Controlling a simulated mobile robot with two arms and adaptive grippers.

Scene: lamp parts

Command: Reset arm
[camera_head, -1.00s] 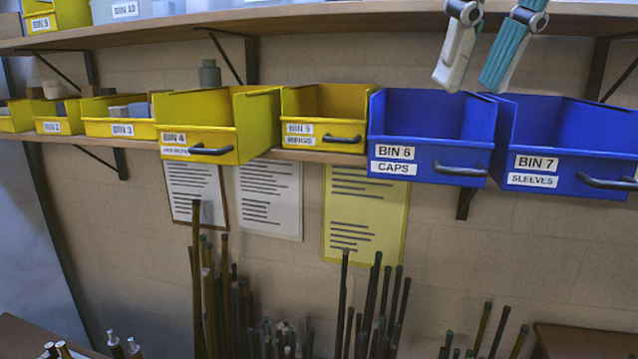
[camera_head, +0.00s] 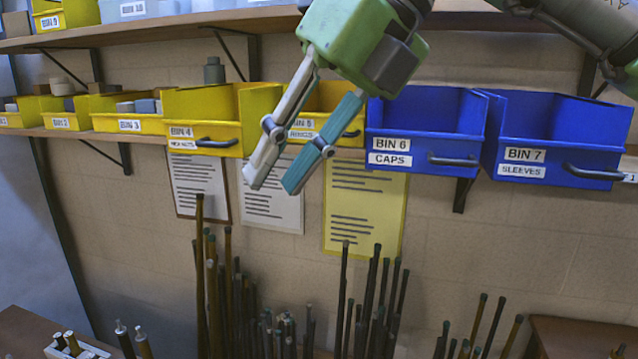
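My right gripper (camera_head: 272,190) hangs down from the top right in the head view, in front of the yellow bins. Its two fingers, one whitish and one teal, are a little apart at the tips, with nothing seen between them. It covers part of yellow Bin 5 (camera_head: 345,98) and the space between Bin 4 (camera_head: 215,140) and Bin 5. Whether it touches a bin I cannot tell; it looks to be in front of them. My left gripper is not in view.
Blue Bin 6 (camera_head: 420,130) and blue Bin 7 (camera_head: 560,140) stand right on the lower shelf. An upper shelf (camera_head: 170,30) runs above. Several upright rods (camera_head: 372,300) stand below the posted sheets (camera_head: 365,210). A brown table (camera_head: 22,325) is at bottom left.

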